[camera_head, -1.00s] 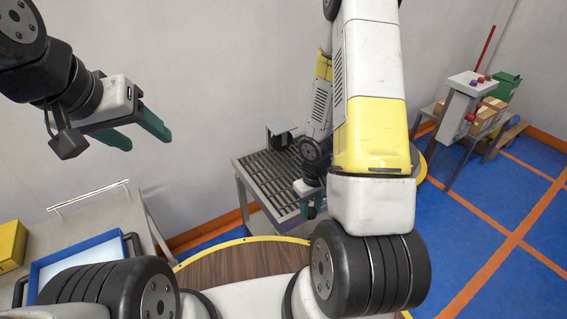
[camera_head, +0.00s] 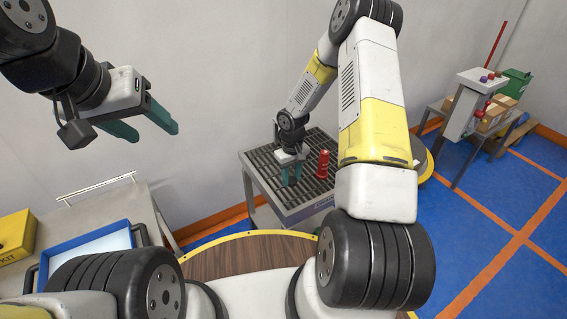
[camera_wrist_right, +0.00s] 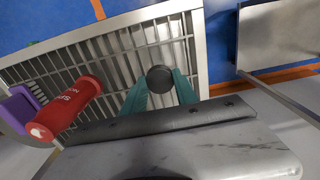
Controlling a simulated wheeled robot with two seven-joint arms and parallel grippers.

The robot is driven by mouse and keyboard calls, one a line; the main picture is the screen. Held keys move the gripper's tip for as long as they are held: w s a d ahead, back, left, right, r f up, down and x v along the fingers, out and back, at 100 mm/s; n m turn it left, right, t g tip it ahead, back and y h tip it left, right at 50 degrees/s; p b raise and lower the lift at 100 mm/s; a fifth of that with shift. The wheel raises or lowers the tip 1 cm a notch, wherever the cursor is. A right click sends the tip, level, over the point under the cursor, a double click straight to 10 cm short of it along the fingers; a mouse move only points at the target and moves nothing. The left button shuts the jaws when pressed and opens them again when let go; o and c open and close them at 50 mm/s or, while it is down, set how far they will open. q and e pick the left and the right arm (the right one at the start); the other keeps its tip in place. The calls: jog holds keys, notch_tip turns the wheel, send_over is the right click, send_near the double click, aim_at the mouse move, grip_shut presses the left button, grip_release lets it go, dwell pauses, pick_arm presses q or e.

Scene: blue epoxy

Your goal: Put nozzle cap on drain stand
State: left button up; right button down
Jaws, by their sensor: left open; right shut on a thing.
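The drain stand (camera_head: 312,208) is a grey metal table with a slatted grate top, seen at centre in the head view. It also fills much of the right wrist view (camera_wrist_right: 202,60). My right gripper (camera_head: 291,178) points down over the grate. In the right wrist view its teal fingers (camera_wrist_right: 160,90) are shut on a round black nozzle cap (camera_wrist_right: 159,77), with the grate behind it. I cannot tell whether the cap touches the grate. The cap is not discernible in the head view. My left gripper (camera_head: 150,128) is open and empty at upper left, away from the stand.
A red bottle (camera_head: 322,164) stands on the grate right of my right gripper; it also shows in the right wrist view (camera_wrist_right: 68,108), near a purple object (camera_wrist_right: 18,108). A blue-edged tray (camera_head: 85,251) and yellow kit box (camera_head: 14,235) are at lower left. Grate around the cap is clear.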

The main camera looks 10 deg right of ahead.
jog(key=shift+f, duration=1.3)
jog(key=shift+f, duration=0.15)
jog(key=c, duration=0.9)
grip_release()
jog(key=shift+c, duration=0.2)
